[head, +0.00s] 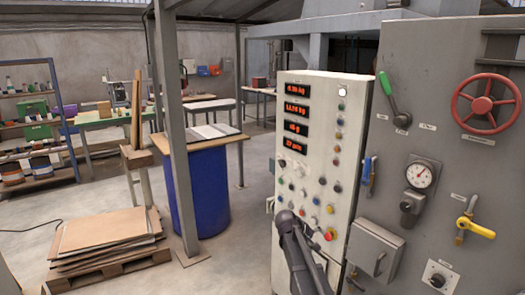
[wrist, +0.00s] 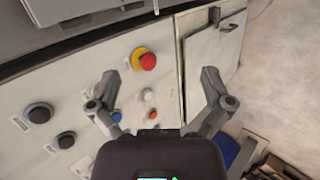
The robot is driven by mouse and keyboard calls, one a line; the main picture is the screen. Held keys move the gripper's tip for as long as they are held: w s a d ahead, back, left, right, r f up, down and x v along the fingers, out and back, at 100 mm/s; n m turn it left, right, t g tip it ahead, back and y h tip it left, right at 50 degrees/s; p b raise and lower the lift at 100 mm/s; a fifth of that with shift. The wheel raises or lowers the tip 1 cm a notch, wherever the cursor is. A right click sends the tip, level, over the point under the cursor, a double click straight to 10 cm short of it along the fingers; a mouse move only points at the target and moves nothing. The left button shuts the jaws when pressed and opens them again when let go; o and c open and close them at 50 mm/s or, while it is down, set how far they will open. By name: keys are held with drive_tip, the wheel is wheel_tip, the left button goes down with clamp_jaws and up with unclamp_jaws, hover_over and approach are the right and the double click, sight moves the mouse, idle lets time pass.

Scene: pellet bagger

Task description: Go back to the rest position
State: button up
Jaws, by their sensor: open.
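In the wrist view my gripper (wrist: 161,82) is open, its two fingers spread wide with nothing between them. It faces the lower part of a pale control panel (wrist: 80,95). A red button on a yellow ring (wrist: 147,61) shows just beyond the left fingertip, and a white button (wrist: 150,95) lies in line with the gap. In the head view my dark arm stands in front of the lower part of the control panel (head: 325,105), left of the red button (head: 330,234). Whether the fingers touch the panel cannot be told.
Right of the panel is a grey machine front with a green-handled lever (head: 388,88), a red handwheel (head: 487,104), a gauge (head: 420,175) and a yellow valve handle (head: 478,229). A blue drum (head: 200,190), a post and a pallet (head: 110,265) stand left. Floor between is clear.

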drive_tip(key=s+a+f+m+g+y, duration=0.1)
drive_tip(key=s+y, duration=0.1)
drive_tip(key=s, duration=0.7)
drive_tip(key=s+a+f+m+g+y, duration=0.1)
drive_tip(key=s+f+m+y, duration=0.1)
drive_tip(key=s, duration=0.7)
drive_tip(key=s+a+f+m+g+y+p, duration=0.1)
drive_tip(key=s+y, duration=0.3)
drive_tip(key=s, duration=0.5)
drive_tip(key=shift+s+f+m, duration=0.15)
drive_tip(key=shift+s+m, duration=0.15)
drive_tip(key=shift+m, duration=0.4)
